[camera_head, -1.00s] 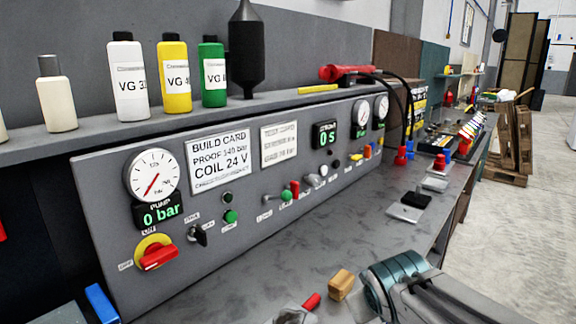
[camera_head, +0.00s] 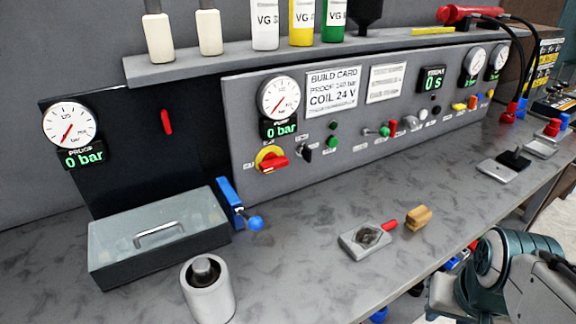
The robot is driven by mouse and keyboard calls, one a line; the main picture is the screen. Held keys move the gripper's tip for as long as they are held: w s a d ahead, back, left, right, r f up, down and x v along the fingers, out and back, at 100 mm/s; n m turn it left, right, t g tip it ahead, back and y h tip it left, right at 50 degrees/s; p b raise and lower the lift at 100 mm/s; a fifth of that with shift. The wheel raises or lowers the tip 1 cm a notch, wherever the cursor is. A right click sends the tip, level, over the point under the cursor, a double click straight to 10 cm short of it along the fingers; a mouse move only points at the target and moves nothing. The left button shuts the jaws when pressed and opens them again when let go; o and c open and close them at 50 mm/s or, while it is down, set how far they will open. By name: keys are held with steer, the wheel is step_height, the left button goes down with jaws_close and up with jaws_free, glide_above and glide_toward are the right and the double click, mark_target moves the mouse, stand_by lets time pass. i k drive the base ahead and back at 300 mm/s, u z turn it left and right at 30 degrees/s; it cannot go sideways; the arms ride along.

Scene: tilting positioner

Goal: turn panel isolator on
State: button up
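The panel isolator (camera_head: 272,160) is a red rotary handle on a round yellow plate, low on the left part of the grey sloping panel (camera_head: 300,178). Its handle lies roughly level, a little tilted. The pump gauge (camera_head: 279,98) above it has a green display reading 0 bar. A small black selector (camera_head: 304,152) sits just right of the isolator. Part of my arm (camera_head: 505,270), teal and grey, shows at the lower right, well away from the isolator. I cannot make out my gripper's fingers in this view.
A grey lidded box (camera_head: 158,243) stands at the left, with a blue clamp-like part (camera_head: 230,200) beside it. A metal cylinder (camera_head: 207,290), a plate with a red handle (camera_head: 366,240) and a wooden block (camera_head: 418,217) stand on the bench. The bench directly before the isolator is largely clear.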

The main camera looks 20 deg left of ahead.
mark_target(271, 162)
steer(key=z, duration=0.05)
steer(key=k, duration=0.15)
steer(key=u, duration=0.95)
steer(key=i, duration=0.45)
steer(key=z, duration=0.2)
steer(key=k, duration=0.65)
steer(key=u, duration=0.35)
steer(key=i, duration=0.5)
steer(key=z, duration=0.05)
